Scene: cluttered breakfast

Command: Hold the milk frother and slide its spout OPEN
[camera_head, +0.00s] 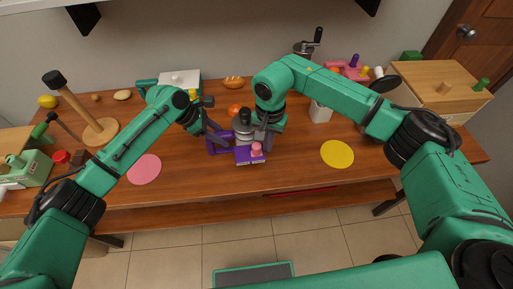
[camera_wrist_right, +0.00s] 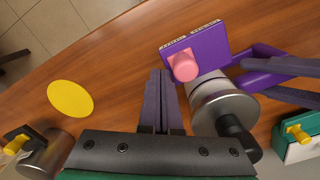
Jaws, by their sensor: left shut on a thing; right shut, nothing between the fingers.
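The milk frother stands near the table's front middle, a silver body (camera_head: 243,128) with a black top knob, also in the right wrist view (camera_wrist_right: 222,105). Its purple spout block (camera_head: 248,155) faces the front edge and carries a pink knob (camera_head: 256,148), large in the right wrist view (camera_wrist_right: 183,66). A purple handle (camera_head: 219,147) is on its left. My left gripper (camera_head: 216,136) is shut on this handle. My right gripper (camera_wrist_right: 160,76) is shut and empty, its fingertips beside the spout block and pink knob, apparently apart from them. Small pale markings line the block's edge.
A yellow disc (camera_head: 337,153) lies to the right and a pink disc (camera_head: 144,169) to the left. A wooden stand (camera_head: 100,131) is at the left. The table near the yellow disc is clear.

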